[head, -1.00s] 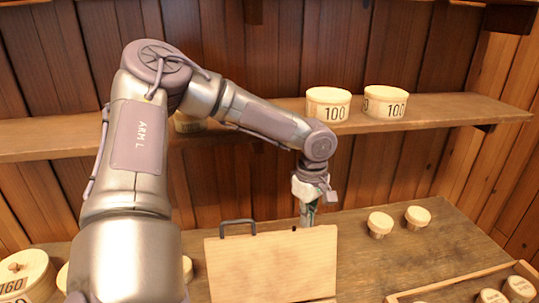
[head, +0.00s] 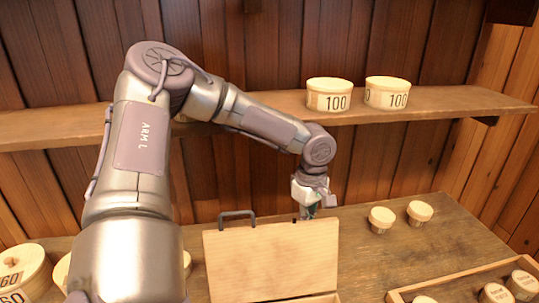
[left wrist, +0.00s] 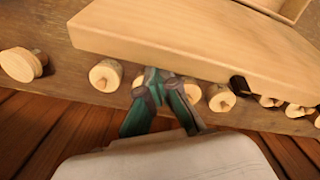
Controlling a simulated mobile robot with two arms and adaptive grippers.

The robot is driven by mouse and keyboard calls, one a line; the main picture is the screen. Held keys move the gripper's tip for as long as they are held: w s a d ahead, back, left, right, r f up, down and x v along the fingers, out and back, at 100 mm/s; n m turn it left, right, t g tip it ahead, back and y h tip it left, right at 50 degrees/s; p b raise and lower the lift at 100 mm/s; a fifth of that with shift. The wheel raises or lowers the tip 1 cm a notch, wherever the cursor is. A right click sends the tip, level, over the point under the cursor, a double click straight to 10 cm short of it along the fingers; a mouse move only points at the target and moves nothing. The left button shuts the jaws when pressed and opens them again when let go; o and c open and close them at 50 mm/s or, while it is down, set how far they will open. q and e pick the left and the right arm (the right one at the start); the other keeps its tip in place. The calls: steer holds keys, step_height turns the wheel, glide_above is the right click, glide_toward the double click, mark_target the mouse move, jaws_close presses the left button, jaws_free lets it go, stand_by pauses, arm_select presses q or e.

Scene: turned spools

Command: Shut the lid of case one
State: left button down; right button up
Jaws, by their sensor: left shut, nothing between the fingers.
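A pale wooden case (head: 318,298) stands at the front of the table, its body mostly cut off by the lower edge of the head view. Its lid (head: 268,262) is open and stands up, with a dark handle (head: 237,214) above its top left edge. I see no number on it. My left gripper (head: 306,214) is behind the lid near its top edge, its fingertips partly hidden there. In the left wrist view the shut, empty fingers (left wrist: 157,82) are close to the lid (left wrist: 190,38); I cannot tell whether they touch it.
Two round boxes marked 100 (head: 329,95) (head: 387,92) stand on the shelf (head: 440,104) above. Two small spools (head: 381,219) (head: 419,213) stand right of the lid. A tray (head: 455,282) with spools is at front right, and lidded round boxes (head: 22,268) are at far left.

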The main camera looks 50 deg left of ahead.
mark_target(309, 236)
arm_select(q)
steer(key=shift+s+d, duration=0.1)
steer(key=shift+d, duration=0.05)
steer(key=shift+s+d, duration=0.45)
steer(key=shift+d, duration=0.25)
steer(key=shift+s+d+f+b, duration=0.1)
steer(key=shift+s+d+b, duration=0.2)
steer(key=shift+s+d, duration=0.6)
steer(key=shift+s+d+b, duration=0.2)
steer(key=shift+s+d, duration=0.25)
steer(key=shift+d, duration=0.4)
steer(key=shift+s+d+b, duration=0.2)
steer(key=shift+s+d, duration=0.25)
steer(key=shift+d, duration=0.35)
steer(key=shift+w+f, duration=0.15)
steer(key=shift+w, duration=0.45)
steer(key=shift+s+r, duration=0.3)
steer(key=shift+w, duration=0.2)
